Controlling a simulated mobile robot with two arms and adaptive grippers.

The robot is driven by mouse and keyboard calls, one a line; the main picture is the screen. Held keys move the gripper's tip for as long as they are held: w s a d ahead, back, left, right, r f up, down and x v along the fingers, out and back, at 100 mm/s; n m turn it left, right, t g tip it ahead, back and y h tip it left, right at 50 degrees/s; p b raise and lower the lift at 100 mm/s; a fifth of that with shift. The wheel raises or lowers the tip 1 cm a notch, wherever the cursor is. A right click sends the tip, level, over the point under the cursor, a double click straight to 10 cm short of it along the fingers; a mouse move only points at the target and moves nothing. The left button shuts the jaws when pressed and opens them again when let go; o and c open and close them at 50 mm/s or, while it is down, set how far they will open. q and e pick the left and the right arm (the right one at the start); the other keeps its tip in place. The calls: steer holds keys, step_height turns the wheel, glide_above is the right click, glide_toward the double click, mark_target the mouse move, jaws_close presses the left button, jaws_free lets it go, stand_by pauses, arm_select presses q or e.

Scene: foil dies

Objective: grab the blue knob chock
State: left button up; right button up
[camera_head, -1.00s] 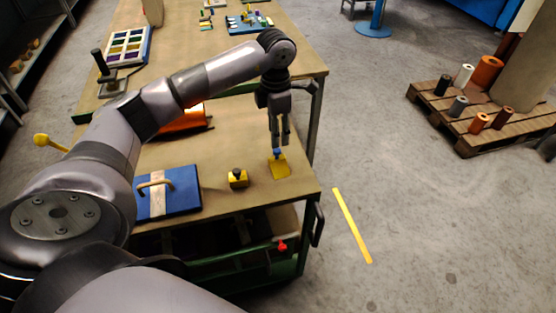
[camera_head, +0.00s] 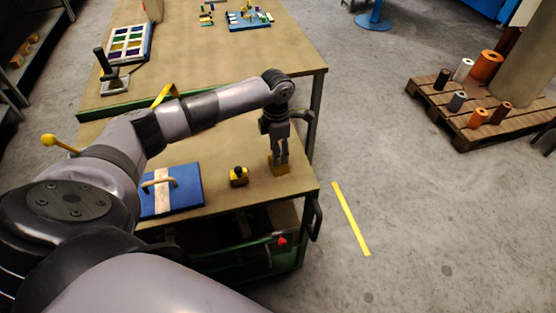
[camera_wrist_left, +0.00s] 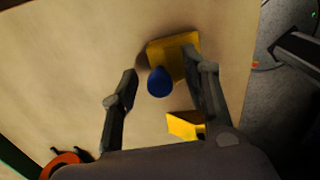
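The blue knob chock (camera_head: 279,170) is a yellow block near the front right corner of the bench. Its blue knob (camera_wrist_left: 159,82) shows in the left wrist view, with part of its yellow body (camera_wrist_left: 172,50) beyond it. My left gripper (camera_head: 279,160) points down over the chock and hides the knob in the head view. In the left wrist view its fingers (camera_wrist_left: 160,72) are apart, one on each side of the knob, with a gap at the left finger. A second yellow patch (camera_wrist_left: 185,125) shows between the fingers; I cannot tell what it belongs to. My right gripper is not in view.
A yellow chock with a black knob (camera_head: 239,175) stands just left. A blue board with a handle (camera_head: 185,190) lies farther left. Another bench (camera_head: 220,65) with a sorting tray (camera_head: 128,44) is behind. Open floor lies to the right, before a pallet (camera_head: 465,135).

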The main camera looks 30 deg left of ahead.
arm_select(q)
jaws_close()
stand_by(0.3)
steer(key=shift+r, duration=0.2)
